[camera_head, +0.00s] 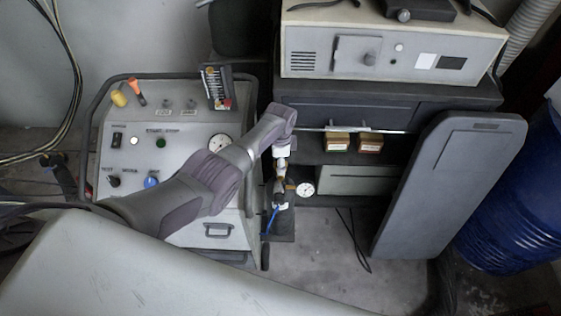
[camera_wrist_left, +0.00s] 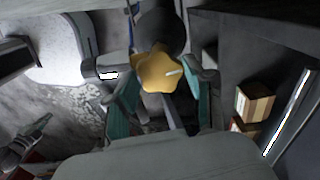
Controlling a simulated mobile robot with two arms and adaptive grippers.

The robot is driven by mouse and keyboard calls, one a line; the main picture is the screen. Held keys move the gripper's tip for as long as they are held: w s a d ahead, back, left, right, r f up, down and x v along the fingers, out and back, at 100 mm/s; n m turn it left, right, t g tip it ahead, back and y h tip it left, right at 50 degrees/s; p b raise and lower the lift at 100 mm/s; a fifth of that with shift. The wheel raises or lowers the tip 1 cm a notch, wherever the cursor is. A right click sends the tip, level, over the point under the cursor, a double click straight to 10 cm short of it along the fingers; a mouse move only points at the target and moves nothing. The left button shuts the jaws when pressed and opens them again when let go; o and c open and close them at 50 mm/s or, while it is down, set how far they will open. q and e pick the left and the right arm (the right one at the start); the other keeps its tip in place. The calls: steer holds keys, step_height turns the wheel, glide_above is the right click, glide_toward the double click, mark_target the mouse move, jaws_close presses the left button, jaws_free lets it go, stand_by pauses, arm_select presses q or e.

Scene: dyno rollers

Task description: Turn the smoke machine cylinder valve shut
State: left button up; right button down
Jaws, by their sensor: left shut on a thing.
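The cylinder valve's yellow star-shaped handwheel (camera_wrist_left: 160,73) shows in the middle of the left wrist view, with a dark rounded body behind it. My left gripper (camera_wrist_left: 162,97) has its two teal-padded fingers on either side of the handwheel, shut on it. In the head view my left arm reaches from the lower left, and my left gripper (camera_head: 281,177) points down at the valve fittings, hiding most of the handwheel. A round white gauge (camera_head: 305,189) sits just right of the fittings, and a blue hose (camera_head: 270,219) hangs below. My right gripper is not in view.
A control console (camera_head: 120,160) with knobs and a tubular frame stands left of the valve. A dark cabinet (camera_head: 400,104) with a grey instrument box (camera_head: 390,55) stands behind. Small boxes (camera_head: 337,141) sit on its shelf. A leaning dark panel (camera_head: 450,185) and blue drum (camera_head: 520,205) bound the right.

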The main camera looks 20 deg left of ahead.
arm_select(q)
steer(key=shift+m, duration=0.6)
steer(key=o, duration=1.1)
steer(key=shift+o, duration=0.2)
